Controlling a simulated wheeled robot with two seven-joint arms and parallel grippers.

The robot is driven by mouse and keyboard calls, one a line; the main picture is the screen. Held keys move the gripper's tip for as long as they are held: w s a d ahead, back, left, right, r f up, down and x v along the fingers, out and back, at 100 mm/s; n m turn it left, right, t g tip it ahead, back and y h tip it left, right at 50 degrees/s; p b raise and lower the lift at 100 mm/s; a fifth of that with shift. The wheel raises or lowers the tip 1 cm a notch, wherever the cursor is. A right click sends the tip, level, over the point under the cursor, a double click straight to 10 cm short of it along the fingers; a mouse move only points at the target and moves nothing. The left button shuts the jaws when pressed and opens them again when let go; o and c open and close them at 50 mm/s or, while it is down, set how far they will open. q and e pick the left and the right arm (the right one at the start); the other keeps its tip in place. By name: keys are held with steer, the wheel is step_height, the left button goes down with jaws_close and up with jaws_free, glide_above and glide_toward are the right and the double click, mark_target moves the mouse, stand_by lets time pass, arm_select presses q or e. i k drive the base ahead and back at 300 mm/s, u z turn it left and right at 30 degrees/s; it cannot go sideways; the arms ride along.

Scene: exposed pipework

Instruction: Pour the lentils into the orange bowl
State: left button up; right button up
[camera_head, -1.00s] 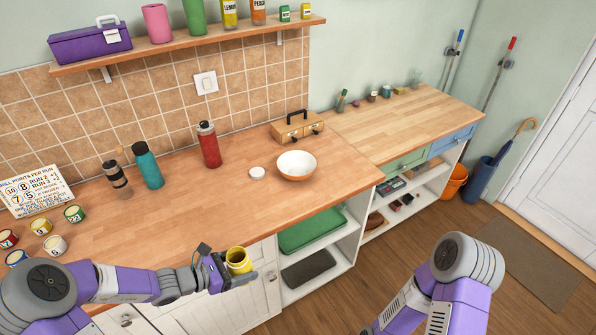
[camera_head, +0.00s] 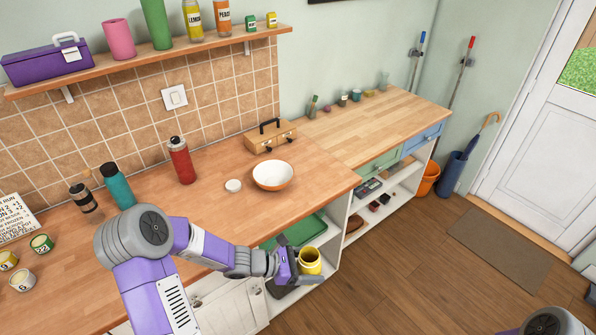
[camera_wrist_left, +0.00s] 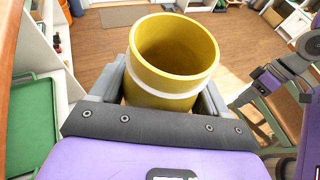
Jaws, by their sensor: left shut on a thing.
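My left gripper (camera_head: 299,274) is shut on a yellow cup (camera_head: 311,262), held in front of the counter's front edge, below the counter top. In the left wrist view the cup (camera_wrist_left: 172,62) has a pale band and an open top, and sits between the two fingers. I cannot make out any lentils inside it. The orange bowl (camera_head: 273,176), white inside and orange outside, stands on the wooden counter, above the cup in the head view. The bowl looks empty.
A red bottle (camera_head: 182,160) and a teal bottle (camera_head: 117,186) stand further left. Open shelves with a green tray (camera_head: 303,232) lie below the counter. The counter right of the bowl is clear.

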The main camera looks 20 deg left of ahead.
mark_target(270, 175)
steer(key=u, duration=0.35)
steer(key=i, duration=1.1)
steer(key=u, duration=0.05)
